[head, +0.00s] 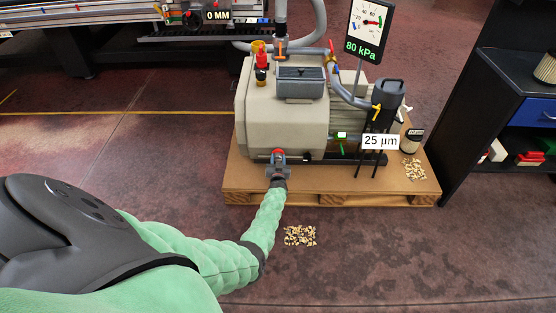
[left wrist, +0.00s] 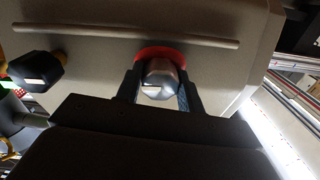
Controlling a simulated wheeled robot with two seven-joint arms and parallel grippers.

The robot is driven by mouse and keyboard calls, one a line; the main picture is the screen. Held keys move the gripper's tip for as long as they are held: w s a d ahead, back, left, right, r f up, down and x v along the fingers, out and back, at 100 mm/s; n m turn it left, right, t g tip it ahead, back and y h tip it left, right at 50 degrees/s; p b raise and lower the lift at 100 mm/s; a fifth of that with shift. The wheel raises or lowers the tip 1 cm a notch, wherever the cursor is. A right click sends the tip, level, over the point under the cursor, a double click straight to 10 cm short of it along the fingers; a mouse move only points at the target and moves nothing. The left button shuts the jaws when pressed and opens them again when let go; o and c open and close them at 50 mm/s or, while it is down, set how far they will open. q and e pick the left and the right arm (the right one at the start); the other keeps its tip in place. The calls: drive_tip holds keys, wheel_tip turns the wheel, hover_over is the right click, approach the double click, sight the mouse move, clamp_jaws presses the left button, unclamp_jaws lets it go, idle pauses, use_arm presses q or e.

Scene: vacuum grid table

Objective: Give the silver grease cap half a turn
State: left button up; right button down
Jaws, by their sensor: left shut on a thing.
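The silver grease cap (left wrist: 160,80) sits against a red ring (left wrist: 160,53) on the lower front of the beige pump housing (head: 270,110). My left gripper (left wrist: 160,97) is shut on the cap, with one dark finger on each side of it. In the head view my left gripper (head: 278,165) reaches the pump's lower front face, and the red ring shows just above its fingers. The cap itself is mostly hidden there by the gripper. My right gripper is not in view.
The pump stands on a wooden pallet (head: 330,199). A dark knob (left wrist: 38,69) sits left of the cap in the left wrist view. A gauge reading 80 kPa (head: 367,28) rises behind. Small pale pieces (head: 300,235) lie on the floor. A dark shelf (head: 480,110) stands right.

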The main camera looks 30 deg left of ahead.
sight(278, 160)
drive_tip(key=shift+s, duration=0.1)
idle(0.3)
use_arm(q)
drive_tip(key=o, duration=1)
drive_tip(key=shift+f, duration=0.1)
drive_tip(key=shift+s, duration=0.1)
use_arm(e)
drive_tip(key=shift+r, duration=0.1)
use_arm(q)
drive_tip(key=shift+s+d, duration=0.4)
drive_tip(key=shift+s, duration=0.15)
drive_tip(key=p+v, duration=0.1)
drive_tip(key=v, duration=0.3)
drive_tip(key=shift+s+d, duration=0.2)
drive_tip(key=shift+s, duration=0.1)
drive_tip(key=shift+v, duration=0.75)
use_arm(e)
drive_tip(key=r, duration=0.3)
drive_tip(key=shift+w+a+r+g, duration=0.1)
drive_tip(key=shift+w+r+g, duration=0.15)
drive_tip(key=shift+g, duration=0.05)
